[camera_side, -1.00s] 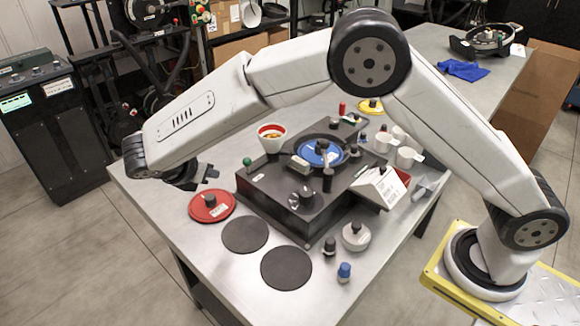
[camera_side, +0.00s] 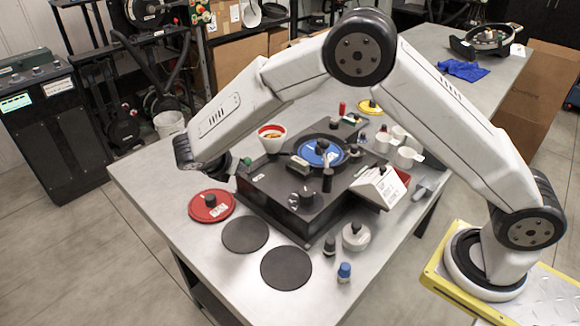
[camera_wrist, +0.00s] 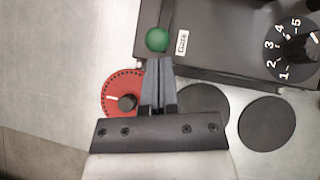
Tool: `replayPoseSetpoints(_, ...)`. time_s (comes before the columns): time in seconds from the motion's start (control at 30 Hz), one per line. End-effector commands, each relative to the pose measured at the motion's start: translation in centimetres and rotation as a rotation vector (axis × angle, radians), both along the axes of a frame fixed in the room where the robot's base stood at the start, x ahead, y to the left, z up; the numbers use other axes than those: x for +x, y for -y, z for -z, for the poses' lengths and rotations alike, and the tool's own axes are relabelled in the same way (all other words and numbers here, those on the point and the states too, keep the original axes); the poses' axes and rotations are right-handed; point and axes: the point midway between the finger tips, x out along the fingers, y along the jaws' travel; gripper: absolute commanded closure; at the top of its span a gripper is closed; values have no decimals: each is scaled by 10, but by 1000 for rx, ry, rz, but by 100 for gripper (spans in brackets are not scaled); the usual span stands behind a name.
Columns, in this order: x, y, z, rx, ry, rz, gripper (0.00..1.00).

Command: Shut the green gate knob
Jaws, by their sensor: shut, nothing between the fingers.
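The green gate knob (camera_wrist: 157,39) is a round green ball at the edge of the dark seed meter base (camera_wrist: 220,50), beside a small white label. In the side view the green knob (camera_side: 247,161) shows at the base's left corner, close to the end of my arm. My gripper (camera_wrist: 158,62) is shut and empty, its two grey fingers together. In the wrist view the fingertips lie just below the knob; I cannot tell whether they touch it. In the side view the gripper is mostly hidden behind my wrist.
A red disc with a black knob (camera_side: 212,205) lies left of the base. Two dark round pads (camera_side: 245,234) lie in front. A numbered dial (camera_wrist: 291,48) sits on the base. A funnel cup (camera_side: 271,138) and blue disc (camera_side: 320,152) stand above it.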

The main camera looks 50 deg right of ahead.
Motion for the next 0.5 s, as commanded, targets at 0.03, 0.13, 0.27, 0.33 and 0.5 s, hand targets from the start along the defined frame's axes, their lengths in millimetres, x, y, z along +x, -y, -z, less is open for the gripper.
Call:
replayPoseSetpoints(0.03, 0, 0, 0, 0, 0, 0, 100)
replayPoseSetpoints(0.13, 0, 0, 0, 0, 0, 0, 100)
replayPoseSetpoints(0.27, 0, 1, 0, 0, 0, 0, 100)
replayPoseSetpoints(0.33, 0, 4, 0, 0, 1, 1, 100)
replayPoseSetpoints(0.5, 0, 24, -1, -1, 1, 2, 100)
